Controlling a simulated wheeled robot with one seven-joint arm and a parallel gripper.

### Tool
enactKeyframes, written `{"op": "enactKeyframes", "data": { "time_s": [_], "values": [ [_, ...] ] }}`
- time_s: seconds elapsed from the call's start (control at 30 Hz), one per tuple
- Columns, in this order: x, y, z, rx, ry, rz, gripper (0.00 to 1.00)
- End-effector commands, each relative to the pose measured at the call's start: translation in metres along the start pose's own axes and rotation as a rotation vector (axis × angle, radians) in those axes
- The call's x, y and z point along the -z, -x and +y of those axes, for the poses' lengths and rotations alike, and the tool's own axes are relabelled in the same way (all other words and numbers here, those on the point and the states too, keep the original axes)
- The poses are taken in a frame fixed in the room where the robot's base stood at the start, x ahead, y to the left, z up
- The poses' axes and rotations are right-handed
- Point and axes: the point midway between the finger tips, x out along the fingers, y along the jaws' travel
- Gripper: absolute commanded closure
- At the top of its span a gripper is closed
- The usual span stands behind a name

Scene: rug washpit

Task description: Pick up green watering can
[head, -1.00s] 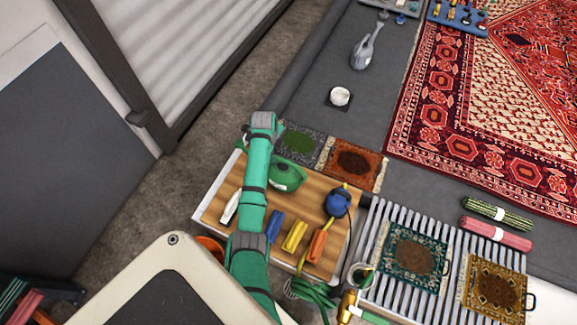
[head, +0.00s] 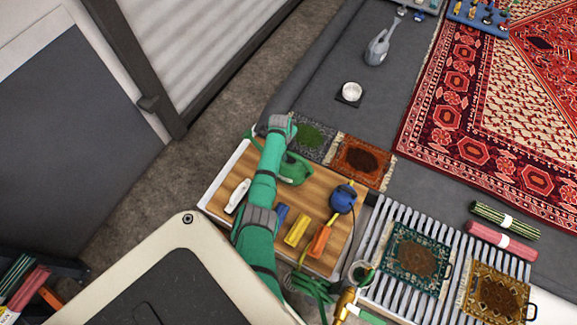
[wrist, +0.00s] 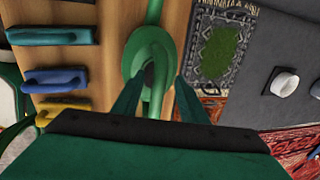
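The green watering can (head: 297,169) stands at the far side of a wooden-topped bench (head: 318,262), partly hidden behind my arm in the head view. In the wrist view the can (wrist: 138,58) is seen from close above, with a green bar-like part running up the middle. My gripper (wrist: 157,90) is open, with one finger on each side of the can's near part. I cannot tell whether the fingers touch it. In the head view my arm reaches over the bench and the fingertips are hidden.
Blue (head: 281,215), yellow (head: 297,229) and orange (head: 320,240) handled tools, a white tool (head: 238,195) and a blue round item (head: 343,198) share the bench. Small mats (head: 362,162) lie beyond it. A slatted rack (head: 375,240) is at right. A grey watering can (head: 377,50) stands farther off.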

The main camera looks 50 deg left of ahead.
Motion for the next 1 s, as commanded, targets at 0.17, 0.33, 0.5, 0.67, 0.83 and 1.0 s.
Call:
{"op": "enactKeyframes", "data": {
  "time_s": [0.17, 0.33, 0.5, 0.67, 0.83, 1.0],
  "values": [
    [-0.0010, -0.0119, 0.0004, -0.001, 0.001, 0.000, 0.61],
    [-0.0012, -0.0138, 0.0003, 0.001, 0.001, -0.001, 0.61],
    [-0.0006, -0.0137, 0.0002, 0.001, 0.001, 0.000, 0.73],
    [0.0003, -0.0139, 0.0000, 0.000, 0.000, 0.000, 1.00],
    [0.0013, -0.0141, -0.0002, 0.000, -0.002, 0.001, 1.00],
    [0.0015, -0.0141, -0.0002, 0.000, -0.001, 0.001, 1.00]
  ]
}}
